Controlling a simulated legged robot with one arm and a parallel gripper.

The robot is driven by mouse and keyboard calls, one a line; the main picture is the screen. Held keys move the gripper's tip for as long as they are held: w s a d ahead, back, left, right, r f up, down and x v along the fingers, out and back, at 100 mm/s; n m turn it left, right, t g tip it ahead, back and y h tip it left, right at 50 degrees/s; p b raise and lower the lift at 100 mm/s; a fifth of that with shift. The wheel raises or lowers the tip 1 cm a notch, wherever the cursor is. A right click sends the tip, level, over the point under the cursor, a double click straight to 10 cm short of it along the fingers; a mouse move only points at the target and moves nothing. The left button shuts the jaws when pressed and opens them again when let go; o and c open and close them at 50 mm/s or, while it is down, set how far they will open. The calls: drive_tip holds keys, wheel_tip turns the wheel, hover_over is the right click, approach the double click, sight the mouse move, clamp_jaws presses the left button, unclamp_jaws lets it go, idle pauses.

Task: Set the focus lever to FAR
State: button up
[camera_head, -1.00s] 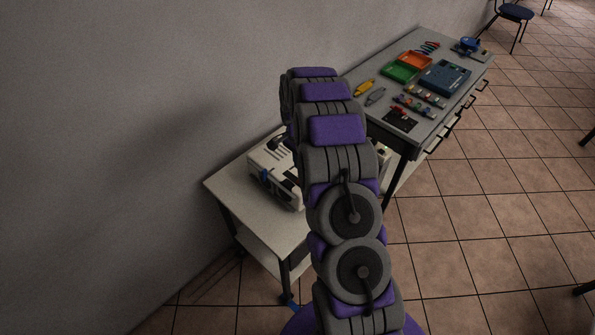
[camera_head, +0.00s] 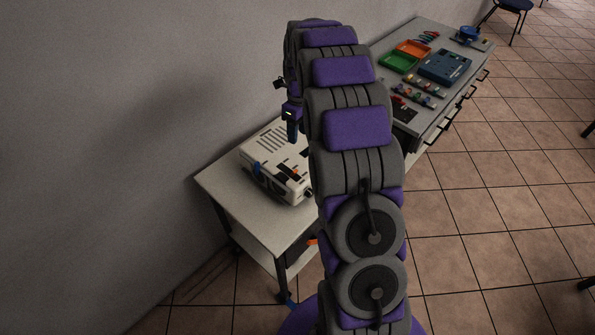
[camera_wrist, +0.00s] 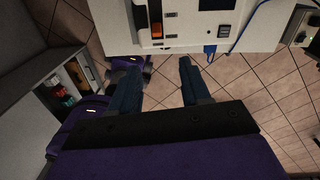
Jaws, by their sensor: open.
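A white boxy device (camera_head: 276,163) with dark vents, dark panels and a small orange part (camera_head: 295,171) stands on the side table. In the wrist view the white device (camera_wrist: 210,38) spans the top, with an orange part (camera_wrist: 157,31) at the end of a dark strip. I cannot tell whether this is the focus lever, and no FAR marking is readable. My gripper (camera_wrist: 159,66) is open and empty, its two blue fingers pointing toward the device, apart from it. In the head view my gripper (camera_head: 293,132) hangs above the device, partly hidden by my arm.
The side table (camera_head: 230,190) stands against the wall. Behind it, a workbench (camera_head: 424,30) holds a green tray (camera_head: 398,61), an orange tray (camera_head: 413,48) and a blue case (camera_head: 445,66). A blue cable (camera_wrist: 243,28) runs beside the device. Tiled floor lies open on the right.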

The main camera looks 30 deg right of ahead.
drive_tip(key=a+m, duration=0.1)
drive_tip(key=b, duration=0.2)
hover_over(294, 173)
drive_tip(key=w+d, duration=0.1)
drive_tip(key=d, duration=0.1)
wheel_tip(294, 173, down, 10)
drive_tip(key=f, duration=0.2)
drive_tip(key=a+f, duration=0.1)
drive_tip(key=f, duration=0.3)
drive_tip(key=shift+w+a, duration=0.1)
drive_tip(key=shift+a, duration=0.25)
drive_tip(key=shift+f+b, duration=0.3)
drive_tip(key=shift+d+f, duration=0.2)
drive_tip(key=shift+d, duration=0.2)
drive_tip(key=shift+a, duration=0.25)
drive_tip(key=c, duration=0.4)
clamp_jaws()
